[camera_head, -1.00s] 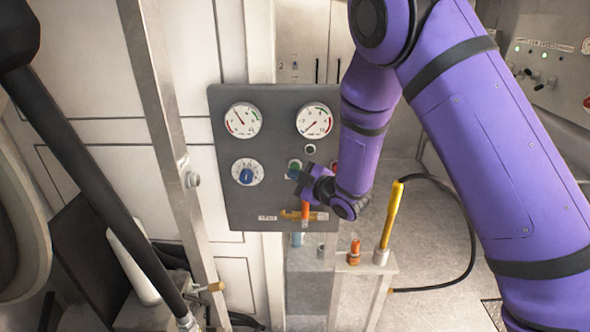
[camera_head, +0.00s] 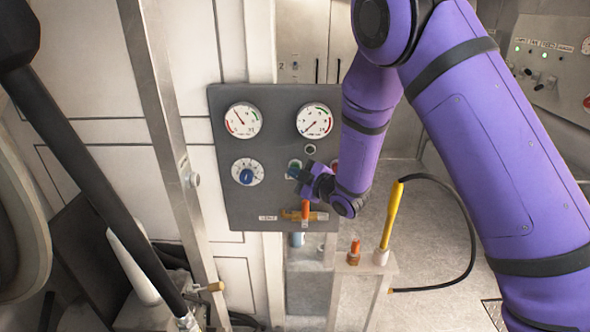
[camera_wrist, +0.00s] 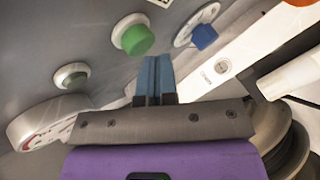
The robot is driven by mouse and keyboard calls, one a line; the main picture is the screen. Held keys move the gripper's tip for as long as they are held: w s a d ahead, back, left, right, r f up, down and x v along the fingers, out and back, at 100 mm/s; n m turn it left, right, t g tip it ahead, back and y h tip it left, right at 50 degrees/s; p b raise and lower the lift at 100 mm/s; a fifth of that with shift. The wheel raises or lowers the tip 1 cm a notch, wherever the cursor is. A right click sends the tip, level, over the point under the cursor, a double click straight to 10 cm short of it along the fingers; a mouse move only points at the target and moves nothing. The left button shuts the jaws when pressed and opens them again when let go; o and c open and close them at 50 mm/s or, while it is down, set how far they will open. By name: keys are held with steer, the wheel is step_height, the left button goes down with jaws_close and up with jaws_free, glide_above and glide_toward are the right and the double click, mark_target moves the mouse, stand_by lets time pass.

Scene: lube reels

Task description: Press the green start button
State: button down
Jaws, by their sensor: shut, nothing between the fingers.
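The green start button (camera_head: 296,164) is on the grey control panel (camera_head: 270,205), in a pale ring, partly hidden by my gripper in the head view. In the wrist view the green button (camera_wrist: 137,38) stands out from the panel, just beyond and slightly left of my blue fingertips. My gripper (camera_head: 294,173) is shut and empty, its fingertips close to the button in the head view. In the wrist view the closed fingers (camera_wrist: 154,76) point toward the panel, and a gap to the button seems to show; I cannot tell its depth.
A blue knob (camera_head: 246,176) is to the left on the panel, two gauges (camera_head: 243,120) are above, and a small lamp (camera_head: 310,149) is just above the button. A red control (camera_head: 334,165) sits beside my wrist. An orange valve handle (camera_head: 304,208) is below my gripper.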

steer(key=shift+w, duration=0.5)
stand_by(0.8)
steer(key=shift+s, duration=0.9)
steer(key=shift+s+a, duration=0.1)
steer(key=shift+s, duration=2.45)
